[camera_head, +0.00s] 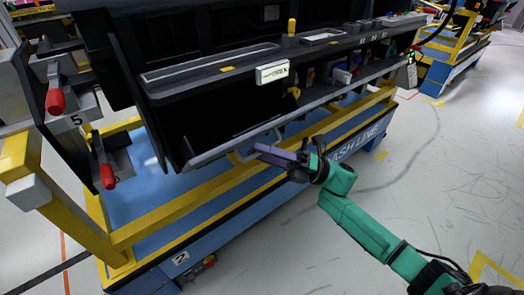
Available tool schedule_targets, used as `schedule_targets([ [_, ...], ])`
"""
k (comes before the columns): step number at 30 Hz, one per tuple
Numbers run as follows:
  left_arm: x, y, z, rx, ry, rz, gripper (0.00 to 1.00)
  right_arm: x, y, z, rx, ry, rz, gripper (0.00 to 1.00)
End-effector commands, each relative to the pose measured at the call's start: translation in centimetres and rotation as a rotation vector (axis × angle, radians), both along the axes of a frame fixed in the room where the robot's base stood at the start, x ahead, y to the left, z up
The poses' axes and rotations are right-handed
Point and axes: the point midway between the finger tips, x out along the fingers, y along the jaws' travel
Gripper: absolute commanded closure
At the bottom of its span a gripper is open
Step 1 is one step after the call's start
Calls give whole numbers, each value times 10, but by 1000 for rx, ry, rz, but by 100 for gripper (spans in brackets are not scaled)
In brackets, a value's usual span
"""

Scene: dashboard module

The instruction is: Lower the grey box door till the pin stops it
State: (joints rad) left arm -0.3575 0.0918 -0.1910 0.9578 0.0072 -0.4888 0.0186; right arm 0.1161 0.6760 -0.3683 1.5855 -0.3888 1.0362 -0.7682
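The dashboard module is dark and sits on a blue and yellow cart. At its left part is a wide dark box opening. A grey door edge (232,141) runs slanting along the bottom of this opening, so the door looks lowered at least partly; its pin does not show clearly. A small pale bracket-like handle (243,155) is near the edge. My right gripper (262,152), with purple fingers on a green arm, is right beside this handle, just below the door edge. Whether it touches or grips anything is unclear. My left gripper is out of view.
The yellow cart rail (190,208) runs just below the door. Red-handled clamps (55,102) stick out at the left on the cart frame. The floor at the right is open.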

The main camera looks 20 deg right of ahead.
Motion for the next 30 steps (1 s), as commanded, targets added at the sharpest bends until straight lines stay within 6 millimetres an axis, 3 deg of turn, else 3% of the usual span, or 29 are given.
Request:
schedule_targets([
  [11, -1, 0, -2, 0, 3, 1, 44, -1, -6, -2, 1, -2, -2, 55],
  [14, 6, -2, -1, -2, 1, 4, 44, -6, -21, -10, -1, 1, -2, 55],
  [24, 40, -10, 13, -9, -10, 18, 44, -37, -106, -46, -1, 1, -4, 55],
  [30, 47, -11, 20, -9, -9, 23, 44, -45, -128, -53, 0, -1, -3, 55],
])
